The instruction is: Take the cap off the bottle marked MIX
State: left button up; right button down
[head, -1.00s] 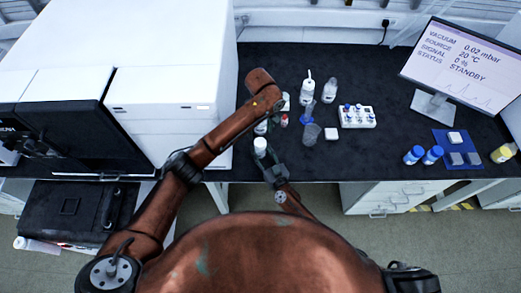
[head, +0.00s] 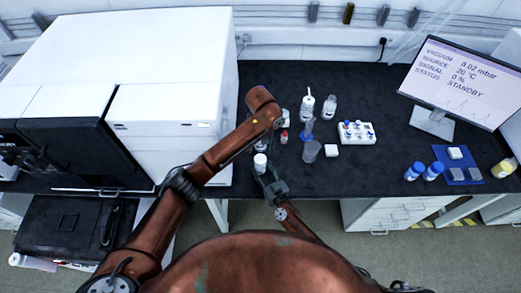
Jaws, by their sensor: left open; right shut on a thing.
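A small bottle with a white top (head: 260,160) stands near the bench's front edge, below my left forearm in the picture. Its label is too small to read, so I cannot tell whether it is marked MIX. My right gripper (head: 264,174) reaches in from below and is shut on this bottle's lower part. A small red-capped vial (head: 284,137) stands just right of the arm.
Behind stand a white wash bottle (head: 307,106) and a clear bottle (head: 329,107). A blue-based cylinder (head: 307,134), clear beaker (head: 311,151), white block (head: 331,151) and vial rack (head: 356,133) stand to the right. A large white instrument (head: 160,70) bounds the left.

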aim_at(260, 159)
pick_arm(q)
jog(key=m, duration=2.9)
jog(key=shift+m, duration=0.4)
jog(key=m, duration=0.5)
jog(key=shift+f, duration=4)
